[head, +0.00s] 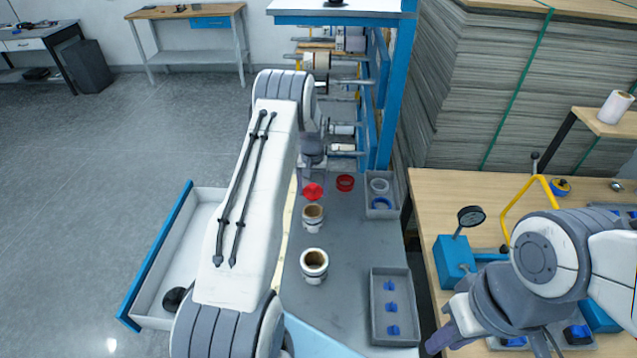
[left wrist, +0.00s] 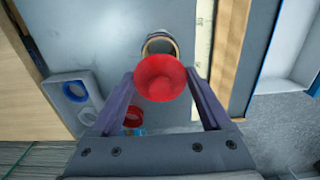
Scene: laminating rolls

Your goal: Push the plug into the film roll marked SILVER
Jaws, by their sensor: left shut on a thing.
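My left gripper (head: 312,180) is shut on a red, flared plug (head: 313,192) above the grey bench top. In the left wrist view the red plug (left wrist: 160,78) sits between the fingers of the left gripper (left wrist: 160,88), its wide round face towards the camera. A film roll (head: 313,218) stands upright just in front of the plug in the head view. In the left wrist view a roll's open end (left wrist: 158,44) shows partly behind the plug, apart or touching I cannot tell. A second roll (head: 314,266) stands nearer. No SILVER marking is readable. My right gripper (head: 445,340) is low over the wooden bench, its fingers unclear.
A red ring (head: 345,183) lies right of the held plug. A grey tray (head: 381,212) holds a white and a blue ring. Another tray (head: 375,338) holds blue plugs. A rack with rolls (head: 382,80) stands behind. The bench between the rolls and the blue-plug tray is clear.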

